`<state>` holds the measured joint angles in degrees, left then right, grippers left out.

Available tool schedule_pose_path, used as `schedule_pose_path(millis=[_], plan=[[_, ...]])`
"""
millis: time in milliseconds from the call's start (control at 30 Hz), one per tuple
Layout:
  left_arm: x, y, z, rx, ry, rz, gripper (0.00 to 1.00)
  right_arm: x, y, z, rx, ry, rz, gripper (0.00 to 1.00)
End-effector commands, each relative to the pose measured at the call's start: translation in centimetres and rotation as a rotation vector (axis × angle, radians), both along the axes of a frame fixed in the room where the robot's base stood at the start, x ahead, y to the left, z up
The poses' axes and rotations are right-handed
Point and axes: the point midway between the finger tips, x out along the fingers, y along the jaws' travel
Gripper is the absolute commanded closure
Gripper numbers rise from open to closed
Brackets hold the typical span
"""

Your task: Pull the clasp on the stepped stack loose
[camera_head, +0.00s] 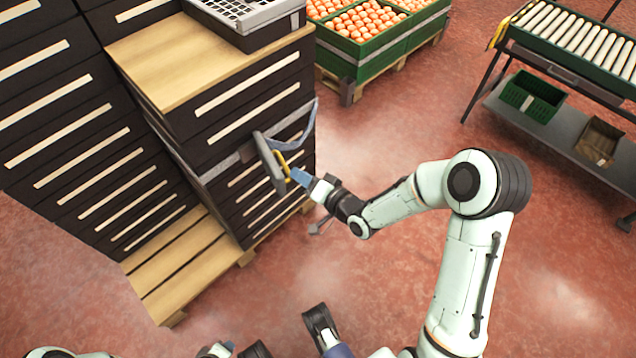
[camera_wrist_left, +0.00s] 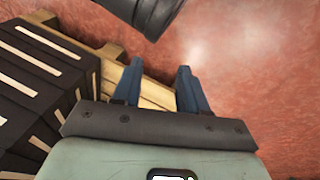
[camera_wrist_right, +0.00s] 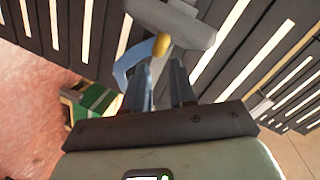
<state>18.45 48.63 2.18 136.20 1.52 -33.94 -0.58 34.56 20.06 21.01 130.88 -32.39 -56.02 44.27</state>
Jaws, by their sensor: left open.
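The stepped stack (camera_head: 200,110) of dark crates with pale strips stands on wooden pallets at the left. My left gripper (camera_wrist_left: 160,75) is open and empty, above the floor and pallet.
A grey tray (camera_head: 245,15) sits on top of the stack. Green crates of oranges (camera_head: 365,40) stand behind. A roller conveyor (camera_head: 570,40) with a lower shelf holding a green crate (camera_head: 532,96) is at upper right. The red floor between is clear.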

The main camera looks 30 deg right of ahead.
Motion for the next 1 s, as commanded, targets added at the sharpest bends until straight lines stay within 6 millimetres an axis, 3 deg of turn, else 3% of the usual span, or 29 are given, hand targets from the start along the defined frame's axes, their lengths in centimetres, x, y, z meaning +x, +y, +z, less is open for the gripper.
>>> schedule_pose_path(millis=[100, 333, 1000], plan=[[-1.2, -0.6, 0.8, -0.014, 0.031, -0.012, 0.57, -2.5, -0.7, 0.7, -0.001, 0.003, -0.003, 0.75], [-2.2, -1.1, 1.3, -0.028, 0.058, -0.022, 0.57, -5.1, -1.3, 1.2, 0.0, 0.001, -0.002, 0.75], [-2.4, -1.2, 1.3, -0.029, 0.063, -0.024, 0.57, -5.5, -1.3, 0.9, -0.001, 0.007, -0.001, 0.75]])
